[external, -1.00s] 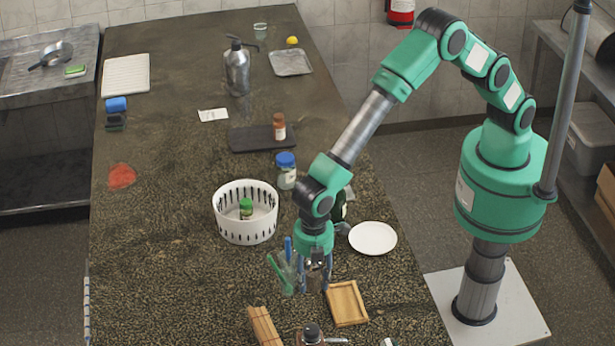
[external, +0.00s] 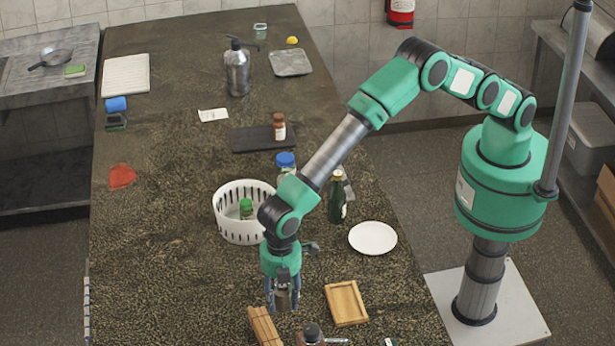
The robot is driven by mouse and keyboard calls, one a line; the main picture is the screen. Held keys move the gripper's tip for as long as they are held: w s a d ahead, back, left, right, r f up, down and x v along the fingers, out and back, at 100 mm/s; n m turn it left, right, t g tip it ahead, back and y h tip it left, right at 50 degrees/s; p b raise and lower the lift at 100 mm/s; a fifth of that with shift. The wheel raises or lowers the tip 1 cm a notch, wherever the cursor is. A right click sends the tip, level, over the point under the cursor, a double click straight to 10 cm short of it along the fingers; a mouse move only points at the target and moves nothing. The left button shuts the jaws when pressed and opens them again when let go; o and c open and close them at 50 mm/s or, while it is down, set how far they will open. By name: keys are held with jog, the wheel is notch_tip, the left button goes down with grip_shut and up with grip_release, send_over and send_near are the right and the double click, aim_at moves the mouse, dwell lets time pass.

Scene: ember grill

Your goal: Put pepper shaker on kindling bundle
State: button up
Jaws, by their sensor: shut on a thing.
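My gripper (external: 283,303) points down over the front part of the counter. It is shut on a small grey-brown cylinder, the pepper shaker (external: 283,298) as far as I can tell, mostly hidden between the fingers. The kindling bundle (external: 264,328), tan sticks tied together, lies at the bottom edge of the external view. The gripper is just above and slightly right of the bundle's upper end in the picture. I cannot tell the exact height of the held shaker over the counter.
The counter's left side is mostly clear.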

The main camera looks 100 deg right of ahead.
jog(key=shift+w+a+f, duration=0.1)
jog(key=shift+w+a, duration=0.35)
jog(key=shift+w, duration=0.45)
jog(key=shift+w+a+f, duration=0.1)
jog(key=shift+w+a, duration=0.3)
jog(key=shift+w, duration=0.45)
jog(key=shift+w+a, duration=0.45)
jog(key=shift+w, duration=0.45)
jog(key=shift+f+p, duration=0.45)
jog(key=shift+f, duration=1.35)
jog(key=o, duration=1.4)
jog(key=shift+f, duration=0.1)
jog(key=shift+c, duration=0.2)
notch_tip(320, 180, up, 12)
jog(key=shift+b, duration=0.4)
